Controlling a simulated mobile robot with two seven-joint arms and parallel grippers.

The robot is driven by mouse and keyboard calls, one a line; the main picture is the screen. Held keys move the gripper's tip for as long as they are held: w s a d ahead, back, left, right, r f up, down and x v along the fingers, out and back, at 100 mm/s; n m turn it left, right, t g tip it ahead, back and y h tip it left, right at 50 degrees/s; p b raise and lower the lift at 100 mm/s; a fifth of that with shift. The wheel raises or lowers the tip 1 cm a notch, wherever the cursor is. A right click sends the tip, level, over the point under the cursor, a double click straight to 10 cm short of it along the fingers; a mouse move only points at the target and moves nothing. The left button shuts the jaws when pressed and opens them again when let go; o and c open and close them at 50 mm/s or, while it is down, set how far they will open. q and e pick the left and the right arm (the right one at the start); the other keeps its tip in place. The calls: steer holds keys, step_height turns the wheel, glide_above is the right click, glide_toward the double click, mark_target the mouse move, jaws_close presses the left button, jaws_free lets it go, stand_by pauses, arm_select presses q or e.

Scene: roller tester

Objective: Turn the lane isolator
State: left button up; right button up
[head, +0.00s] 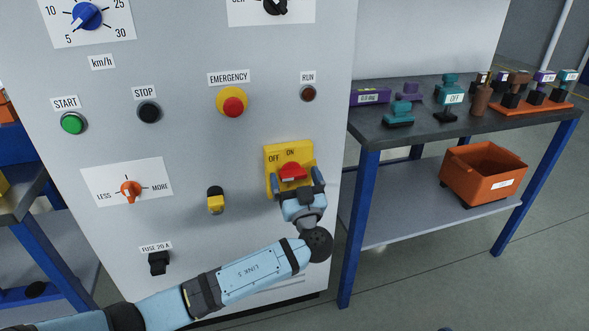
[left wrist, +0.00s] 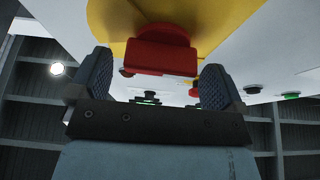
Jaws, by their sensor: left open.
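The lane isolator is a red handle (head: 292,172) on a yellow plate (head: 274,154) marked OFF and ON, low on the right of the grey cabinet. The handle's exact setting is hard to tell. My left gripper (head: 296,182) is open just below and in front of the handle, a finger towards each side of it. In the left wrist view the red handle (left wrist: 160,52) stands above the gap between the two fingers (left wrist: 153,84), and the yellow plate (left wrist: 110,18) is behind it. I cannot tell whether the fingers touch it. My right gripper is not in view.
The grey cabinet (head: 190,60) also carries a red emergency button (head: 233,106), a green start button (head: 73,123), an orange knob (head: 131,188) and a yellow-black switch (head: 215,201). A table (head: 420,129) with small parts and an orange crate (head: 484,170) stand at right.

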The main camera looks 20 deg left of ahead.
arm_select(q)
steer(key=shift+w+a+r, duration=0.1)
steer(key=shift+w+a, duration=0.1)
steer(key=shift+w, duration=0.1)
steer(key=c, duration=0.9)
steer(key=shift+c, duration=0.2)
